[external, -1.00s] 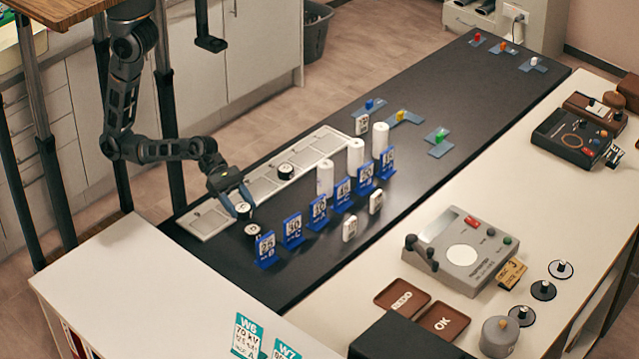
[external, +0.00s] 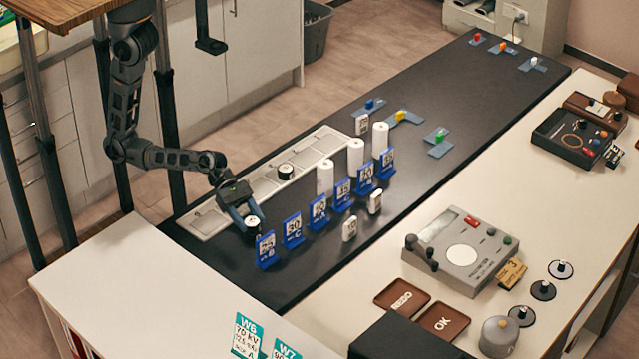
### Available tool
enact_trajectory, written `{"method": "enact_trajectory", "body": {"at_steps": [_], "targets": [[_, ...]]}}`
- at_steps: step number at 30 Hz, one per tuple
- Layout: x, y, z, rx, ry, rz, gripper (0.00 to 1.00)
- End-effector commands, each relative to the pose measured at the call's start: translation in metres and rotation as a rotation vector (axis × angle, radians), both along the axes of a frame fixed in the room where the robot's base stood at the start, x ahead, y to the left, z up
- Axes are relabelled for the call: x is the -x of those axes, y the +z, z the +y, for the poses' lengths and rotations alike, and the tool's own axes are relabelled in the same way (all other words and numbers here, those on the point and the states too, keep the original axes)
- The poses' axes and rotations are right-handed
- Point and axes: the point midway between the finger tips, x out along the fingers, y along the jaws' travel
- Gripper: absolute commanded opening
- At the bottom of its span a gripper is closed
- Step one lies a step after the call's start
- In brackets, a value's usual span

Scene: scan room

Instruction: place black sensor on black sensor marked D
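A black sensor (external: 253,222) with a white, lettered top sits between the fingers of my gripper (external: 250,222) near the left end of the dark table. My gripper points down and appears shut on it. A second black sensor is directly beneath, mostly hidden by the held one and the fingers. I cannot tell whether the two touch, and the letter D cannot be read. Another black sensor (external: 285,171) with a white top sits apart in a compartment of the pale tray.
The pale tray (external: 208,222) runs along the table's left edge. Blue numbered stands (external: 266,250) form a row just right of my gripper, with white cylinders (external: 325,178) behind.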

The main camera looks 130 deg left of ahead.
Motion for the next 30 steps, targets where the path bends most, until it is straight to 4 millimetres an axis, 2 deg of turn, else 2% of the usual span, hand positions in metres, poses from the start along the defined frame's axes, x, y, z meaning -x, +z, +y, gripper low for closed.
{"method": "enact_trajectory", "body": {"at_steps": [1,7,17,23,30], "targets": [[0.000,0.000,0.000,0.000,0.000,0.000,0.57],[0.000,0.000,0.000,0.000,0.000,0.000,0.76],[0.001,0.003,0.000,-0.001,0.001,0.001,0.77],[0.029,0.014,0.006,-0.001,0.003,0.002,0.77],[0.074,0.032,0.015,-0.002,0.003,0.003,0.77]]}}
